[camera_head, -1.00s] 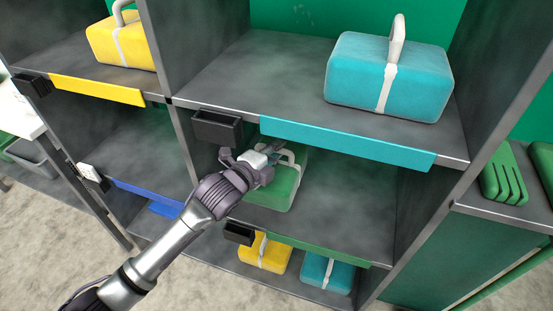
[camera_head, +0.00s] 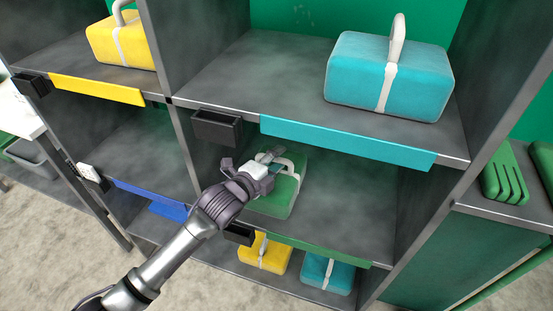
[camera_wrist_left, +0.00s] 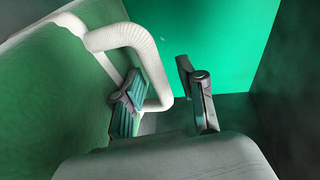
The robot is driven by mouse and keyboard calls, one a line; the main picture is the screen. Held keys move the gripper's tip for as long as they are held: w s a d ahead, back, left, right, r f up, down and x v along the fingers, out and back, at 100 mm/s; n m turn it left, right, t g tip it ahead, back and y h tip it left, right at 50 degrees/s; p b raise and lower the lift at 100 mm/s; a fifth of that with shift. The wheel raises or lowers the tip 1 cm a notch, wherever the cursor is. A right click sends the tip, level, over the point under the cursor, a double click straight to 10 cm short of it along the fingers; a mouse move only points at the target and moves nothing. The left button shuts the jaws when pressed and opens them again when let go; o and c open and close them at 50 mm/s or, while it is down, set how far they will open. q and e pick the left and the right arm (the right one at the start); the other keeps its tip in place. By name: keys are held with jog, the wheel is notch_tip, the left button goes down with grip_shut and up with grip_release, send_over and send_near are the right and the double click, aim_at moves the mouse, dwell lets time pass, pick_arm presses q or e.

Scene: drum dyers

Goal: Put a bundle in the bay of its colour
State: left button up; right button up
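The green bundle (camera_head: 283,196) stands in the middle-row bay above the green strip (camera_head: 312,250). Its white handle (camera_head: 296,164) is partly behind my left gripper (camera_head: 272,163), which reaches in from the left. In the left wrist view the green bundle (camera_wrist_left: 50,105) fills the left side, with its white handle (camera_wrist_left: 128,36) arching up. There my left gripper (camera_wrist_left: 165,100) has its fingers apart with nothing gripped between them. One finger is close against the handle; whether it touches I cannot tell. My right gripper is not in view.
A turquoise bundle (camera_head: 390,78) stands above the turquoise strip (camera_head: 345,143), a yellow bundle (camera_head: 122,43) above the yellow strip (camera_head: 97,90). The bay above the blue strip (camera_head: 148,198) looks empty. Below are another yellow bundle (camera_head: 262,256) and turquoise bundle (camera_head: 326,274). Dark boxes (camera_head: 217,128) jut from shelf edges.

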pick_arm(q)
jog(key=shift+r, duration=0.15)
jog(key=v, duration=1.2)
